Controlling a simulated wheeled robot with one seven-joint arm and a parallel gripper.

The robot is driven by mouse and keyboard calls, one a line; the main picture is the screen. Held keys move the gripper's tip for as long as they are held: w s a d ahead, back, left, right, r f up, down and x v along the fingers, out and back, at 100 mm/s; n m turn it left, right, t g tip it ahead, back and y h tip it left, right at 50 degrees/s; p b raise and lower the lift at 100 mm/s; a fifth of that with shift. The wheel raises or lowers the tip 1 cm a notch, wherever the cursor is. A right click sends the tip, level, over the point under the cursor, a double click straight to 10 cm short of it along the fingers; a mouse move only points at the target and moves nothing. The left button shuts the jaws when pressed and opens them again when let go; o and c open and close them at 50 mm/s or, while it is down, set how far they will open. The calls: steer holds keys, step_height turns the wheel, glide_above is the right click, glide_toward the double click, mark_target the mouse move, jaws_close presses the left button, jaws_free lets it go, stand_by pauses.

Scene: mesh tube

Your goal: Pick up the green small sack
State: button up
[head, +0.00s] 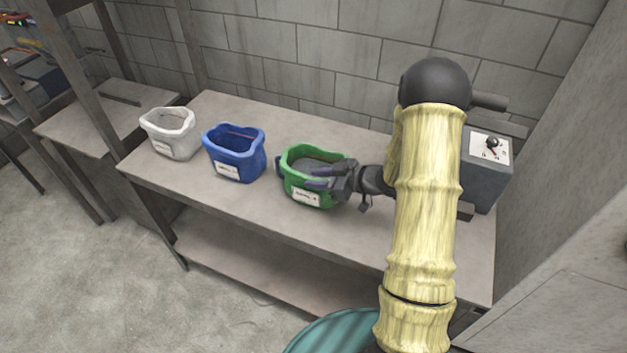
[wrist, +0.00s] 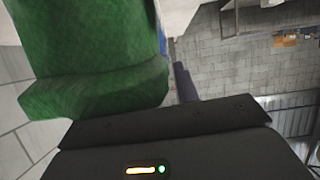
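The green sack (head: 291,186) stands upright on the table, open at the top, with a white label on its front and a grey fill inside. My gripper (head: 320,178) reaches in from the right, and its fingers lie over the sack's right front rim. In the wrist view the green sack (wrist: 95,50) fills the upper left, close against the gripper body. One dark finger (wrist: 183,84) shows just right of the sack. The other finger is hidden there, and I cannot tell whether the fingers press on the rim.
A blue sack (head: 233,153) and a white sack (head: 168,134) stand left of the green one on the same table (head: 235,205). A grey box with a dial (head: 487,160) stands at the right end. A block wall (head: 330,50) is behind. Bare tabletop lies in front.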

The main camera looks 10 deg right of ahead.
steer(key=shift+c, duration=0.4)
jaws_close()
steer(key=shift+r, duration=0.1)
stand_by(0.8)
